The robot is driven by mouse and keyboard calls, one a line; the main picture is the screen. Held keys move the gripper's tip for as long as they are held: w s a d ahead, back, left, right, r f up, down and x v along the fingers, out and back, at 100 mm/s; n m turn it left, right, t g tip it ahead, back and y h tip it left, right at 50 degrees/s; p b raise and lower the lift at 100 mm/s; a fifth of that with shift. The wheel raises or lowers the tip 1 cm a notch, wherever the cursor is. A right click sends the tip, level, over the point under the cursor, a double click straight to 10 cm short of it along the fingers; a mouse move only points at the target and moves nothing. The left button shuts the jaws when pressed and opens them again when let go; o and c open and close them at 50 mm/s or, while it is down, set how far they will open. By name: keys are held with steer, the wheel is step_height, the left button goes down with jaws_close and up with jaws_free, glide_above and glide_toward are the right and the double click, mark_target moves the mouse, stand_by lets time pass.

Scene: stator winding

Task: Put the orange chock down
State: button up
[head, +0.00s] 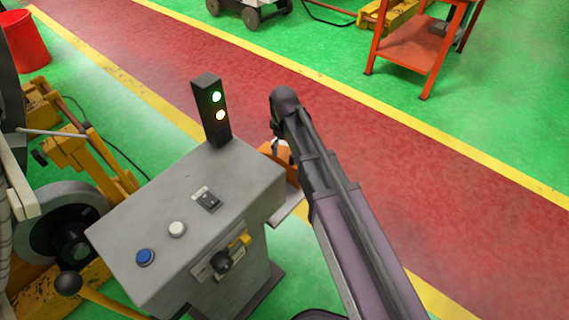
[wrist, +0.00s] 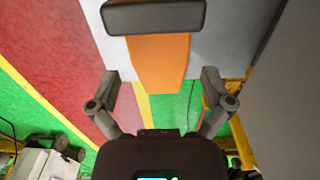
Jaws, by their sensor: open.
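The orange chock (wrist: 158,62) lies in the middle of the wrist view, with its far end hidden behind a dark bar (wrist: 153,17). My gripper (wrist: 159,86) is open, one finger on each side of the chock's near end, with visible gaps between fingers and chock. In the head view, part of the chock (head: 292,172) shows beside the grey console, over a pale ledge (head: 288,207). My arm covers most of the gripper there. I cannot tell how firmly the chock rests on the ledge.
The grey console (head: 190,210) stands close left of my arm, with buttons, a lever and a light tower (head: 211,110) showing lit lamps. Yellow machinery (head: 75,150) is at the left. A red walkway (head: 400,150) and an orange cart (head: 415,45) lie beyond.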

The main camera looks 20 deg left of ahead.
mark_target(284, 152)
steer(key=shift+d+f+b, duration=0.1)
steer(key=shift+f+b, duration=2.25)
steer(key=shift+f, duration=0.15)
steer(key=c, duration=1.1)
